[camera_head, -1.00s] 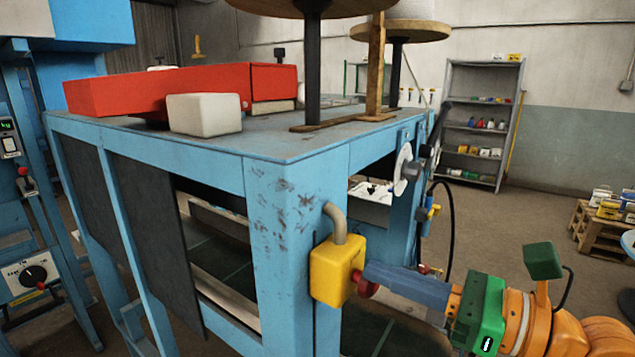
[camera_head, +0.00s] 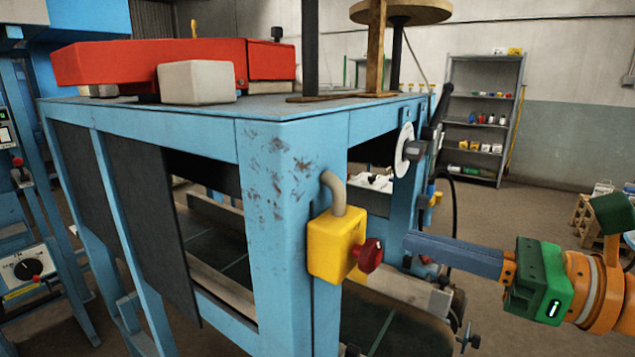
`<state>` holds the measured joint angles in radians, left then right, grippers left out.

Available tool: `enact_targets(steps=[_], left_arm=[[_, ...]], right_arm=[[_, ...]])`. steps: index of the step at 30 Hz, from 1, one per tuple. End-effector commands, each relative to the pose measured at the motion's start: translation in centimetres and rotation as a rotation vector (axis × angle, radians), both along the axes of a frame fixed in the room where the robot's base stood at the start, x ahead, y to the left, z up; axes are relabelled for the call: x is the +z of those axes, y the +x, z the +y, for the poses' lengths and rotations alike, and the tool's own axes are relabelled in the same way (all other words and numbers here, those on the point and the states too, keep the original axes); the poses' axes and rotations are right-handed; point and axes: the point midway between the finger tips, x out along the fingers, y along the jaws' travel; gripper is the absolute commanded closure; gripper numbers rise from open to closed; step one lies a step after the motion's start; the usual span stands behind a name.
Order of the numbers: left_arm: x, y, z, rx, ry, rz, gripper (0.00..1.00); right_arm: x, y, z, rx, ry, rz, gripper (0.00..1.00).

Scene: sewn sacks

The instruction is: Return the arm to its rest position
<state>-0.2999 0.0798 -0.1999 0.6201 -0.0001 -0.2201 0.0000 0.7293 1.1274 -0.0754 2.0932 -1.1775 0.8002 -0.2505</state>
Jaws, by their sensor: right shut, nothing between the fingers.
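My right gripper (camera_head: 412,243) comes in from the right, with blue-grey fingers, a green wrist housing and orange arm links. Its fingers are shut with nothing between them. The fingertips point left toward the red knob (camera_head: 370,255) on the yellow switch box (camera_head: 333,243), with a gap between them and the knob. The box is fixed to the corner post of the blue machine frame (camera_head: 278,230). My left gripper is not in view.
The blue machine carries a red cover (camera_head: 150,66) and a white block (camera_head: 197,82) on top. A dial and lever (camera_head: 405,152) stick out on its right side. A grey shelf (camera_head: 482,120) stands at the back wall. Open floor lies between the machine and shelf.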

Motion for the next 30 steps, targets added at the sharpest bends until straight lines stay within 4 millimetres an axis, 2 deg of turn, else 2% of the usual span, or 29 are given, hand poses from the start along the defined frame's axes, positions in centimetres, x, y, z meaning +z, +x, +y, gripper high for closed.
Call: enact_targets(steps=[1,3,14,17,18,20,21,23,24,25,26,27,28,30], left_arm=[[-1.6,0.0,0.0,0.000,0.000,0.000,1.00],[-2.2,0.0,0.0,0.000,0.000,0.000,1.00],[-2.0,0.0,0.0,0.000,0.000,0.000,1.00],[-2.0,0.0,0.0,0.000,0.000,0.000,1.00],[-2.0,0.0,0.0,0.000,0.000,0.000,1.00],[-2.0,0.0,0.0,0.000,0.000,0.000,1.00],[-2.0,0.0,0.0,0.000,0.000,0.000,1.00],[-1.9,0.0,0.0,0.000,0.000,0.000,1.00],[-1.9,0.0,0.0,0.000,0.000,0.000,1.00],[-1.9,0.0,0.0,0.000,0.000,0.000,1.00],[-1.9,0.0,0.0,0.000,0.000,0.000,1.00],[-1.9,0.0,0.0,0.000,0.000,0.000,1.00],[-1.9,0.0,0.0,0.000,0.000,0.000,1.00],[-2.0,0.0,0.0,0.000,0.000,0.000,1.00]], right_arm=[[-0.8,-0.3,-0.7,-0.004,0.000,-0.002,1.00],[-0.6,-0.9,-1.3,-0.002,0.001,-0.003,1.00],[0.2,-1.3,-1.4,0.016,0.036,0.006,1.00],[0.8,-1.0,0.1,0.099,0.331,0.090,1.00],[1.2,-0.5,0.1,0.127,0.553,0.165,1.00],[0.5,1.5,-1.8,0.114,0.957,0.327,1.00],[-1.5,3.3,-4.1,0.052,1.239,0.454,1.00],[-6.5,5.6,-7.4,-0.095,1.598,0.636,1.00],[-10.4,6.4,-9.0,-0.208,1.779,0.736,1.00],[-13.5,6.5,-9.9,-0.296,1.897,0.807,1.00],[-16.6,6.4,-10.6,-0.392,2.002,0.874,1.00],[-20.7,5.8,-11.2,-0.525,2.127,0.960,1.00],[-23.6,5.0,-11.3,-0.625,2.206,1.020,1.00],[-29.6,2.5,-11.1,-0.858,2.347,1.140,1.00]])
